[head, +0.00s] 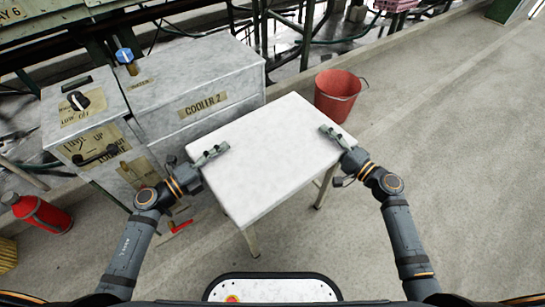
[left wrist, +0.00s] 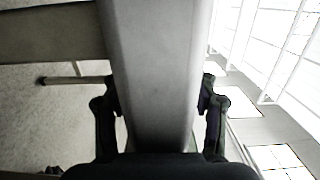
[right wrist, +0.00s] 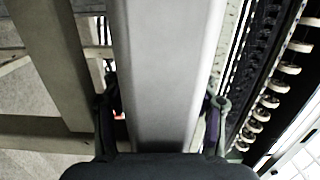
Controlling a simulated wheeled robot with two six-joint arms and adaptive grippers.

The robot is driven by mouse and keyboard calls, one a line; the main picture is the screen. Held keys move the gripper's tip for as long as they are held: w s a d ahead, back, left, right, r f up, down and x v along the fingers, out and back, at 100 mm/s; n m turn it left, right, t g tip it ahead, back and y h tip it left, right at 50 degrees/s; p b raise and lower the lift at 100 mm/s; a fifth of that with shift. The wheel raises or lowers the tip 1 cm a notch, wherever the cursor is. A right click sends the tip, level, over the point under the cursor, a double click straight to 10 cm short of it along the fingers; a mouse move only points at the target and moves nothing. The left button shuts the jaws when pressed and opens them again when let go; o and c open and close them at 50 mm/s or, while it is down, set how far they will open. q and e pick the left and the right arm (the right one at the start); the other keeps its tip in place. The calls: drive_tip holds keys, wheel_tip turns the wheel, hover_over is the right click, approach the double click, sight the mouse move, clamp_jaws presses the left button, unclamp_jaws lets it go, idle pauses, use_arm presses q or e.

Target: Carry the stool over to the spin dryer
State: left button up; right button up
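The stool (head: 270,150) has a flat white top and pale legs, and it stands upright in front of me in the head view. My left gripper (head: 213,154) is at its left edge and my right gripper (head: 337,137) at its right edge. In the left wrist view the fingers lie either side of the stool's edge (left wrist: 155,80), close against it. The right wrist view shows the same hold on the opposite edge (right wrist: 165,75). I cannot tell whether the legs touch the floor. I can make out nothing marked as a spin dryer.
A grey box labelled COOLER 2 (head: 200,85) stands just beyond the stool's left side. A red bucket (head: 337,95) is near its far right corner. Concrete floor (head: 465,130) is open on the right.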

use_arm(q)
clamp_jaws()
use_arm(e)
clamp_jaws()
